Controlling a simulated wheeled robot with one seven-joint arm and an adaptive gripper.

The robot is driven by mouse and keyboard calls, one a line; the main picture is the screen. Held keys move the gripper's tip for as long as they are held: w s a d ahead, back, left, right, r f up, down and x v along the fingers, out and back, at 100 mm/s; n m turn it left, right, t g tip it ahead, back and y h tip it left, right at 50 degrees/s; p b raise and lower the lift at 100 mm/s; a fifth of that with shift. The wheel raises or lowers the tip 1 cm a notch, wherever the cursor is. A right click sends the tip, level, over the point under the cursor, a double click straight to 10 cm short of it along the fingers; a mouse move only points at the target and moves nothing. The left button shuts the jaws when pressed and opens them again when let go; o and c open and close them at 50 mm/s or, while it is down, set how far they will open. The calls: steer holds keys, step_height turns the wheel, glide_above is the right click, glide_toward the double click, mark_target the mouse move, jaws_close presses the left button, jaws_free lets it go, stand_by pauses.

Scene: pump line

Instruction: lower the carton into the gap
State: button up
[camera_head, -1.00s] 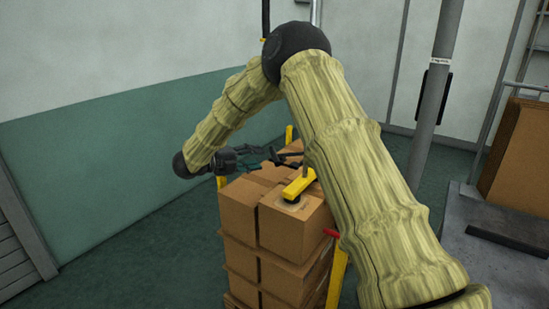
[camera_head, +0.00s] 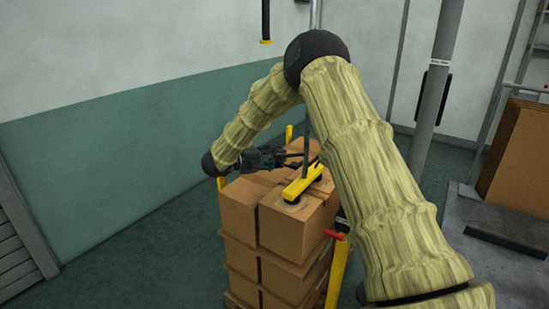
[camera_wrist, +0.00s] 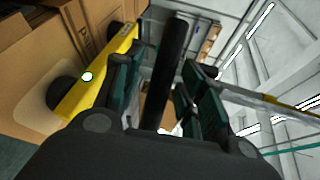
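The brown carton (camera_head: 288,230) under the lifter sits at the front right top of a stack, level with its neighbours. A yellow lifter bar (camera_head: 302,184) lies over it, with a round dark suction cup at its near end against the carton's top. In the wrist view, my gripper's two fingers (camera_wrist: 165,92) stand apart on either side of a dark upright bar (camera_wrist: 172,65). Whether either finger touches it is unclear. I cannot make out the gap.
Yellow posts (camera_head: 337,275) stand at the stack's corners, one with a red lever (camera_head: 336,235). A grey pole (camera_head: 432,100) rises behind my arm. More brown board (camera_head: 518,155) stands at the right. Floor to the left is clear.

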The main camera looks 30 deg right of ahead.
jaws_close()
step_height(320, 180, down, 4)
steer(key=shift+s+f+b, duration=0.1)
steer(key=shift+f+b, duration=0.05)
steer(key=shift+b, duration=1)
steer(key=shift+o, duration=0.7)
jaws_free()
steer(key=shift+a, duration=0.1)
steer(key=a+r, duration=0.2)
steer(key=a, duration=0.9)
steer(key=shift+a, duration=0.35)
